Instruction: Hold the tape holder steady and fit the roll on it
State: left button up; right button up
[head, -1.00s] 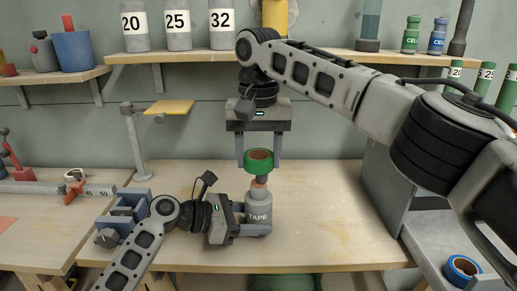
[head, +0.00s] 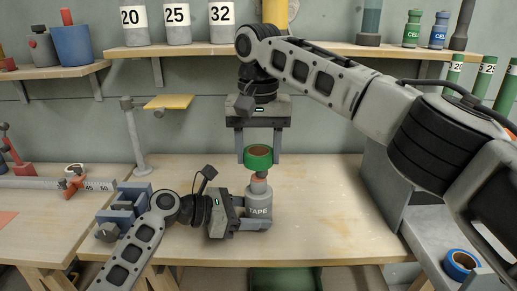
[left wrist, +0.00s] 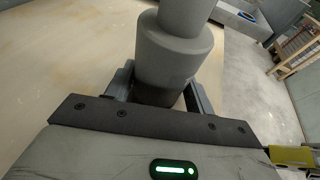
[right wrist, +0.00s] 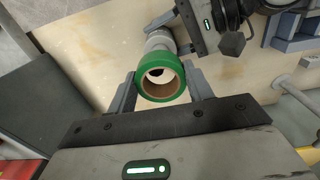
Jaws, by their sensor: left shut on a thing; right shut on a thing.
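The grey tape holder (head: 258,205), marked TAPE, stands upright on the bench with a reddish-brown tip on its post. My left gripper (head: 250,226) is shut on its lower body; the left wrist view shows the holder (left wrist: 172,55) between the fingers (left wrist: 158,92). My right gripper (head: 262,156) is shut on the green tape roll (head: 258,158), which has a brown core. The roll is above the holder's post in the head view, with the post showing below it. In the right wrist view the roll (right wrist: 160,92) sits between the fingers, the holder partly behind it.
A blue vise-like block (head: 125,205) stands left of my left arm. A post with a yellow plate (head: 168,102) is behind it. A blue tape roll (head: 462,263) lies on the grey surface at right. The bench right of the holder is clear.

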aim_at(259, 176)
jog(key=shift+f, duration=2.95)
dwell(0.6)
jog(key=o, duration=0.9)
notch_tip(259, 176, up, 12)
dwell(0.4)
pick_arm(q)
jog(key=o, duration=0.8)
jog(key=shift+o, duration=0.2)
